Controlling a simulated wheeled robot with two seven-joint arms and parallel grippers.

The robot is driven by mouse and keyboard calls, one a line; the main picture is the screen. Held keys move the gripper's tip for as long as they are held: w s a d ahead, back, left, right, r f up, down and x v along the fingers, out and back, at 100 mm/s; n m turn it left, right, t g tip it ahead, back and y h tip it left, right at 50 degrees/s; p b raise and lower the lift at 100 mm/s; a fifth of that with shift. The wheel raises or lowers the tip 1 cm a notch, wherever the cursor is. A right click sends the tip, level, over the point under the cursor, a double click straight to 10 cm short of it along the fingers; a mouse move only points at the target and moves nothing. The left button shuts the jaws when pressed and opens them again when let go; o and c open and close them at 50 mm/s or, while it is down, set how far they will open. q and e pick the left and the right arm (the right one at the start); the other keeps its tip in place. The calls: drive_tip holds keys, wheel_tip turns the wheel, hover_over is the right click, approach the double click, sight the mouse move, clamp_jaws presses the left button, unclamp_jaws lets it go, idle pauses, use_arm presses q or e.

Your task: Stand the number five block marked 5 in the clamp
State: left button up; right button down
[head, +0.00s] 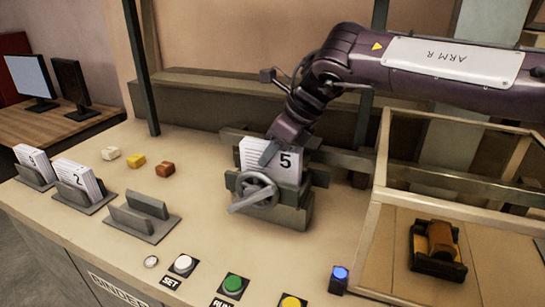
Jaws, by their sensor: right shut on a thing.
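The number five block (289,171), a white block of layered sheets marked 5, stands upright in the grey clamp (291,216) at the middle of the bench. The clamp has a round handwheel (257,190) on its front. My right gripper (268,153) reaches down from the upper right and is shut on the block's top. My left gripper is out of view.
Holders with white blocks, one marked 2 (79,177), another further left (33,161), stand beside an empty holder (143,220). Small white, yellow and brown pieces (164,169) lie behind. Buttons (233,285) line the front. A framed glass enclosure (375,215) stands right.

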drive_tip(key=shift+f, duration=0.65)
drive_tip(key=shift+w+d+f, duration=0.1)
drive_tip(key=shift+f, duration=0.15)
drive_tip(key=c, duration=1.1)
unclamp_jaws()
drive_tip(key=v, duration=1.2)
drive_tip(key=shift+b, duration=0.4)
